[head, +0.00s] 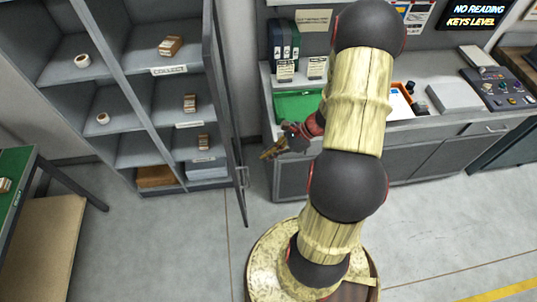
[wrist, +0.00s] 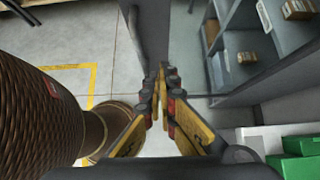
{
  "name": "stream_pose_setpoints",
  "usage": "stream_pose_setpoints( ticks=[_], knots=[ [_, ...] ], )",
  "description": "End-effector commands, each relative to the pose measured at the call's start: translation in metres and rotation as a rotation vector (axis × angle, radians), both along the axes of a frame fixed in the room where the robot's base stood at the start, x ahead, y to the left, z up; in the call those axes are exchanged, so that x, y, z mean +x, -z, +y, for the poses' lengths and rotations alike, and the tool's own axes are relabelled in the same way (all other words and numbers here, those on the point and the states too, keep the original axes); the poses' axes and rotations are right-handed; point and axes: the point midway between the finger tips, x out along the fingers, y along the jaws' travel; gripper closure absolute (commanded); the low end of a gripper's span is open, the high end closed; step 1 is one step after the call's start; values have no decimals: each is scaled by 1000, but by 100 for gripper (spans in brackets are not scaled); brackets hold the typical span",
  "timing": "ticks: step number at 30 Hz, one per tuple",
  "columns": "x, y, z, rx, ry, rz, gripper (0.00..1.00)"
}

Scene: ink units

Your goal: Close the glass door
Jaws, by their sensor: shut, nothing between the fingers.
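The glass door (head: 224,110) stands swung open at the right side of a grey shelf cabinet (head: 120,85), seen nearly edge-on with its dark frame. Its handle (head: 244,176) is low on the outer edge. My gripper (head: 266,155) is shut and empty, just right of the door in the head view, in front of the counter. In the wrist view my gripper (wrist: 163,78) points toward the grey door panel (wrist: 175,30), with the shelves to its right. I cannot tell whether the fingertips touch the door.
The shelves hold small boxes (head: 171,46) and tape rolls (head: 82,60). A counter with a green tray (head: 297,106) and a control box (head: 500,88) stands behind my arm. A green-topped table (head: 14,180) is at the left. The floor (head: 165,245) before the cabinet is clear.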

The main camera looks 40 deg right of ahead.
Motion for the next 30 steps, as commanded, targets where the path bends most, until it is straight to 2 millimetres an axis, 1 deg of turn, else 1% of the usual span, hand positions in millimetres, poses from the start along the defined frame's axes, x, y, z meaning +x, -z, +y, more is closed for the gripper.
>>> stream_pose_setpoints(
  ticks=[1, 9, 13, 18, 22, 30],
  knots=[
    [4, 8, 8, 2, -4, 2, 100],
    [24, 45, 38, 2, -4, 2, 100],
    [36, 42, 54, -2, -6, 0, 100],
    [44, 42, 65, -2, -4, 0, 100],
    [46, 43, 69, -2, -3, 0, 100],
    [46, 43, 69, -3, -2, -1, 100]
  ],
)
